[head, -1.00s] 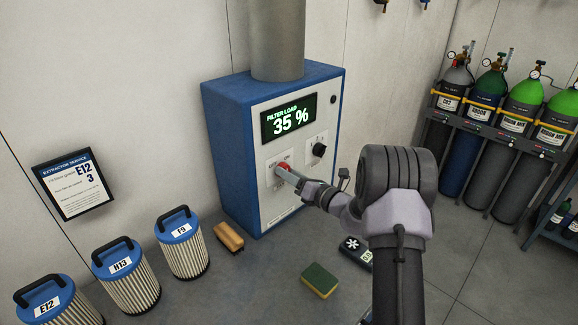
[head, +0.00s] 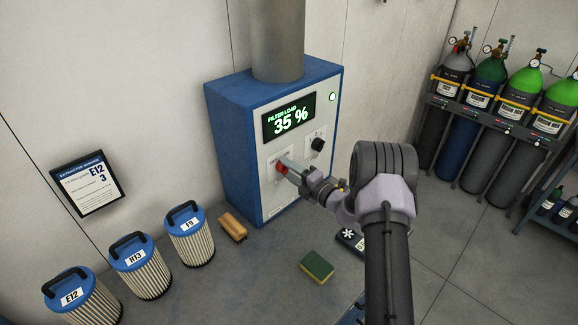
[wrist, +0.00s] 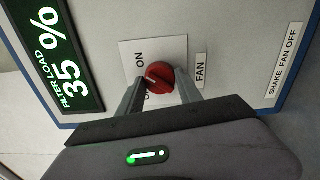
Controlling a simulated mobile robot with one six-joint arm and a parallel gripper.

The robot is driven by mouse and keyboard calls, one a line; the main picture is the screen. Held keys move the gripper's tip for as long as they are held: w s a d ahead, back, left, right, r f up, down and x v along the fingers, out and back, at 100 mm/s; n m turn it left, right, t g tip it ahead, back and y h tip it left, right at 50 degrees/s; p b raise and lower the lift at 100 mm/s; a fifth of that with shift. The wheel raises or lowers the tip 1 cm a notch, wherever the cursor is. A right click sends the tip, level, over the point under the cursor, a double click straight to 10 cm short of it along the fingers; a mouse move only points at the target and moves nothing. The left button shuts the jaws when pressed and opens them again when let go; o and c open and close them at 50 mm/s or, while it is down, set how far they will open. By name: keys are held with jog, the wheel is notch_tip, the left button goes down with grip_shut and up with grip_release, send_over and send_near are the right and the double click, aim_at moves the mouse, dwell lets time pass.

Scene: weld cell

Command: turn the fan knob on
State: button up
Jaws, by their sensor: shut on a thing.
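The red fan knob (wrist: 158,74) sits on a white plate on the extractor's front panel, with the FAN label (wrist: 200,70) beside it in the wrist view. The plate reads ON, and a second word is partly hidden by a finger. My gripper (wrist: 161,82) has one finger on each side of the knob and is shut on it. In the head view the knob (head: 281,168) shows red at the tip of my gripper (head: 286,165). A small round lamp (head: 332,97) at the panel's upper right is lit pale green.
The display (head: 289,117) reads FILTER LOAD 35 %. A black knob (head: 317,144) is right of the fan knob. Gas cylinders (head: 505,110) stand at the right.

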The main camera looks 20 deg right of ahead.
jog(key=shift+m+p, duration=0.3)
jog(key=shift+m, duration=0.6)
jog(key=o, duration=1.4)
jog(key=shift+c, duration=0.2)
jog(key=shift+s, duration=0.1)
jog(key=v, duration=1.7)
jog(key=shift+s+d, duration=0.1)
